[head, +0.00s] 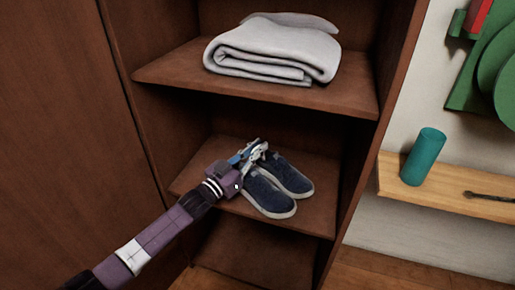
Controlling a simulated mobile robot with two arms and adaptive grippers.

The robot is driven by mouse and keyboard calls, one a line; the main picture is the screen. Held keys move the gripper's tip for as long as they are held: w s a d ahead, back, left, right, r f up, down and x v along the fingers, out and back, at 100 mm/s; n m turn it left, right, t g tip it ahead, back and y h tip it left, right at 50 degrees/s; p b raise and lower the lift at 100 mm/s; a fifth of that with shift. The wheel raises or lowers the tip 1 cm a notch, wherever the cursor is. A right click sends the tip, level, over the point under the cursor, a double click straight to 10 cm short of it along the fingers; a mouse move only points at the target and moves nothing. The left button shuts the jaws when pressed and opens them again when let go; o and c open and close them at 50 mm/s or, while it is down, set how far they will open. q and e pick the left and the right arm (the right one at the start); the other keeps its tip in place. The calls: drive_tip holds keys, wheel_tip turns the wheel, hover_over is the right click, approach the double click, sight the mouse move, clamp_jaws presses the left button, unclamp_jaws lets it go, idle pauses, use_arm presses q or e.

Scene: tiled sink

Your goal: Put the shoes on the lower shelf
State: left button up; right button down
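A pair of dark blue shoes (268,191) with pale soles sits side by side on the middle shelf (314,218) of a brown wooden cabinet, toes toward the front right. My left gripper (256,153) reaches in from the lower left and is at the back end of the shoes, covering part of the nearer one. Its fingers overlap the shoes, and I cannot tell whether they touch or grip one. The lower shelf (255,250) is below, dark, and its visible part is empty. My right gripper is not in view.
Folded grey towels (272,52) lie on the upper shelf (180,66). Cabinet side walls bound the compartments. To the right, a wall ledge (450,190) holds a teal cup (423,157) and a thin dark item.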

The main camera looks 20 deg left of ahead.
use_arm(q)
drive_tip(key=shift+o, duration=1.2)
drive_tip(key=shift+r, duration=0.1)
